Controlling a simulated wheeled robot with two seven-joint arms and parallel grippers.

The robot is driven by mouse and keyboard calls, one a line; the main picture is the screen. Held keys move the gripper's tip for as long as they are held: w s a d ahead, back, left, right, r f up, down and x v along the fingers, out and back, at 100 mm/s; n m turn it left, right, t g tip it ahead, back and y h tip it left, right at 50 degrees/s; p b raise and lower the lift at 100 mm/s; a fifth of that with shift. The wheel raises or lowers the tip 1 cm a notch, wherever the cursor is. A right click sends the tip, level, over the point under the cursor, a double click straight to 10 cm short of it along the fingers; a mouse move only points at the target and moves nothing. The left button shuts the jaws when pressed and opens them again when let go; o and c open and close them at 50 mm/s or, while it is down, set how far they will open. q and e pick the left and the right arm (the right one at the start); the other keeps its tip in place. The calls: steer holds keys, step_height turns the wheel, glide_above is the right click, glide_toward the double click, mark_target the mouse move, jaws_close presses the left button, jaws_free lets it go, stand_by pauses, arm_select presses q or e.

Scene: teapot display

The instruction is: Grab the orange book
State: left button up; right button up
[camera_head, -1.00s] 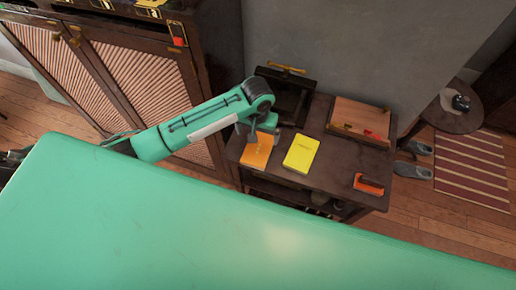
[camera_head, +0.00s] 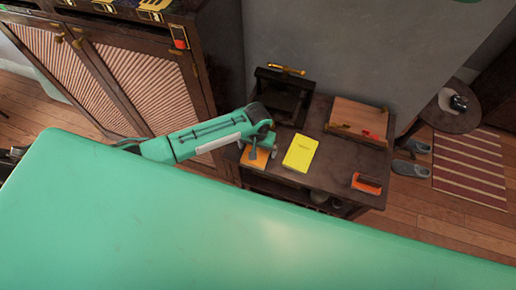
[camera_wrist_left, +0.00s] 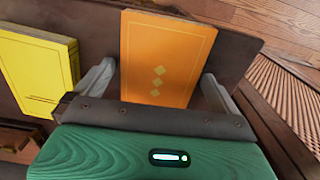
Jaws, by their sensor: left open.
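The orange book (camera_head: 253,161) lies flat on the dark wooden table near its left end. In the head view my left gripper (camera_head: 258,149) is over it and hides part of it. In the left wrist view the orange book (camera_wrist_left: 166,58) shows its cover with a thin border and small diamonds. The fingers of my left gripper (camera_wrist_left: 155,85) are open, one on each side of the book's near part. I cannot tell whether they touch it. My right gripper is not in view.
A yellow book (camera_head: 300,153) lies just right of the orange one; it also shows in the left wrist view (camera_wrist_left: 36,68). A wooden box (camera_head: 358,120), a dark press-like object (camera_head: 284,92) and an orange-and-black item (camera_head: 367,184) share the table. A cabinet (camera_head: 150,85) stands left.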

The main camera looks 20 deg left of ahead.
arm_select(q)
steer(key=c, duration=1)
steer(key=shift+r, duration=0.1)
